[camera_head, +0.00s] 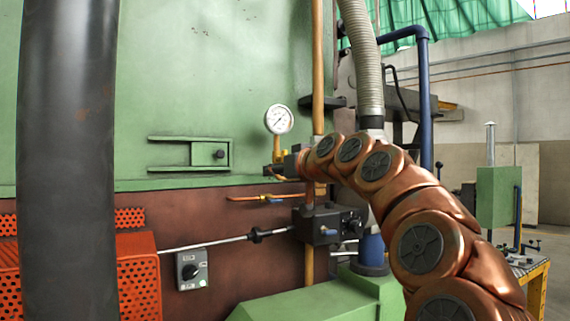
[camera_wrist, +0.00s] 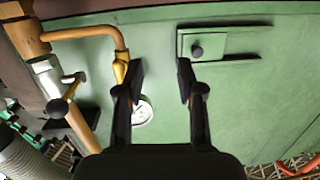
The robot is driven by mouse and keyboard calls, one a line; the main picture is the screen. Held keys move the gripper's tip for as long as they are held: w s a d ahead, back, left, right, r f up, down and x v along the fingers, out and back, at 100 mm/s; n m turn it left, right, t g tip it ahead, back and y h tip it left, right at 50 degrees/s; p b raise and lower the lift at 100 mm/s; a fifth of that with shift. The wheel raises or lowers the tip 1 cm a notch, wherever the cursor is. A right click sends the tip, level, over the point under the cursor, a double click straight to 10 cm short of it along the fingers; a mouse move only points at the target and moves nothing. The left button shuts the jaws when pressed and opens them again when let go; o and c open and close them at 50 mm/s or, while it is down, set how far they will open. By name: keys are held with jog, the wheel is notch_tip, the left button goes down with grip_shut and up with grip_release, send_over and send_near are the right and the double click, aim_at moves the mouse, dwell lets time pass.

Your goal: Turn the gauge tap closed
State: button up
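The round white gauge (camera_head: 279,119) stands in front of the green furnace wall on a short brass fitting (camera_head: 280,154). In the wrist view, which is roughly upside down, the gauge (camera_wrist: 143,112) is partly hidden by my left finger. The brass fitting (camera_wrist: 121,70) at the end of a bent pipe lies just left of that finger; I cannot tell whether they touch. No tap handle shows clearly on this fitting; the finger may hide it. In the head view my gripper (camera_head: 273,171) is small, just below the gauge.
A green latch bracket (camera_wrist: 215,45) is on the wall close to my right finger. An orange vertical pipe (camera_head: 317,60) stands right of the gauge. Below is a thin orange pipe with a blue-handled valve (camera_head: 272,198). A thick dark column (camera_head: 68,150) stands at left.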

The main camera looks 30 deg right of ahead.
jog(key=d+r+m+t+h, duration=0.1)
jog(key=d+r+h, duration=0.15)
jog(key=d, duration=0.35)
jog(key=shift+y, duration=0.45)
jog(key=shift+w+d+r+p, duration=0.1)
jog(key=shift+w+p, duration=0.2)
jog(key=shift+w, duration=0.85)
jog(key=shift+w+a+r+p, duration=0.15)
jog(key=shift+w+p, duration=0.15)
jog(key=shift+w, duration=0.8)
jog(key=shift+w+d+r+p, duration=0.15)
jog(key=shift+w+p, duration=0.15)
jog(key=shift+w, duration=0.85)
grip_shut()
